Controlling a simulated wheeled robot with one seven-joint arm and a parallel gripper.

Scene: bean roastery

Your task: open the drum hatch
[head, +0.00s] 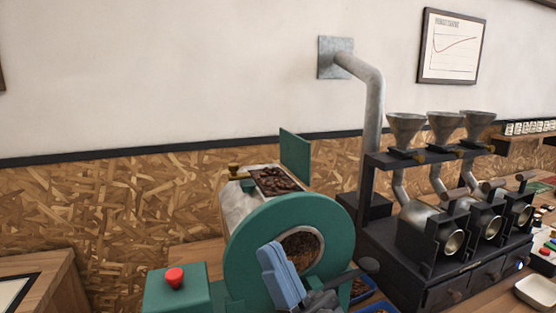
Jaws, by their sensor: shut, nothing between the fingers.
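The roaster's drum (238,207) is a pale metal cylinder behind a large green round front plate (250,247). A flat green hatch (295,152) stands upright at the right side of the drum's top opening. Dark brown beans (274,180) show in that opening. My gripper (270,250), blue with a dark grey base, is in front of the round plate, low in the view. Its fingers are shut and empty, and it is apart from the raised hatch. It covers part of the round front opening (303,248), where more beans show.
A red button (174,277) sits on a green box at the lower left. A dark machine with several funnels (445,126) stands to the right, beside a grey pipe (374,100). A blue tray (378,307) is below. A white dish (538,291) lies far right.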

